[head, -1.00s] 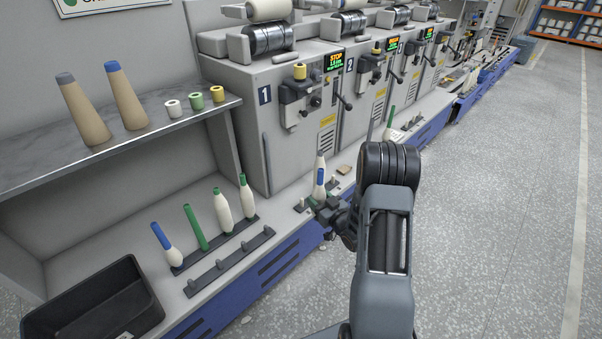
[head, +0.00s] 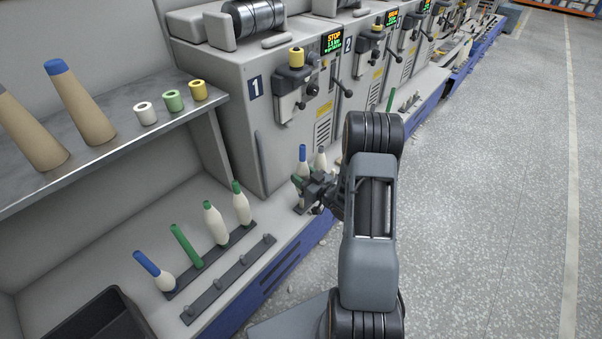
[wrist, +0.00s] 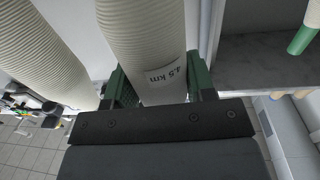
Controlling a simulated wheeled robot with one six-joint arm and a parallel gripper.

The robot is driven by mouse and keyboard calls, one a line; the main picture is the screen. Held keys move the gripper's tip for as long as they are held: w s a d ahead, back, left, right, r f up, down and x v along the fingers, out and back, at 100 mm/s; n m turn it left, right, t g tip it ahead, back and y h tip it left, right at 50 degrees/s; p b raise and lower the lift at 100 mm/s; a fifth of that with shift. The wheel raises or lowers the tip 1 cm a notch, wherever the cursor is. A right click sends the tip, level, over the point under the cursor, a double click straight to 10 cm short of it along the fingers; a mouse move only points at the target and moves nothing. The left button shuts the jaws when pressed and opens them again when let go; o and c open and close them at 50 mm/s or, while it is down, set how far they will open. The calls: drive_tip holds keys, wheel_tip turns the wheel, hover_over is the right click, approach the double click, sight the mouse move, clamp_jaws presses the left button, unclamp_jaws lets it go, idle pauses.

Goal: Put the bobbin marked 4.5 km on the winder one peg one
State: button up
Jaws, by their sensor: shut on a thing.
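My gripper (head: 312,190) is shut on a cream bobbin with a blue tip (head: 303,154), in front of the machine marked 1 (head: 257,87). In the wrist view the held bobbin (wrist: 148,40) sits between the green-padded jaws, and its label reads 4.5 km. A second cream bobbin with a greyish tip (head: 321,158) stands just right of it; a large cream bobbin also shows at the left in the wrist view (wrist: 40,55). My gripper and arm hide most of the pegs in front of the machine. I cannot tell whether the held bobbin touches a peg.
A rack at the left holds bobbins with blue (head: 153,269), green (head: 187,246) and other green tips (head: 241,204). An empty peg rail (head: 229,279) lies in front of it. A black bin (head: 100,325) is at lower left. A shelf (head: 120,160) with cones and small spools is above.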

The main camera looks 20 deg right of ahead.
drive_tip(key=shift+a+f+b, duration=0.15)
drive_tip(key=shift+f+b, duration=1.6)
drive_tip(key=shift+f, duration=0.95)
drive_tip(key=shift+b, duration=0.3)
drive_tip(key=shift+f+b, duration=0.55)
drive_tip(key=shift+f, duration=0.05)
drive_tip(key=o, duration=0.7)
drive_tip(key=shift+c, duration=0.2)
drive_tip(key=shift+s, duration=0.1)
drive_tip(key=v, duration=1.1)
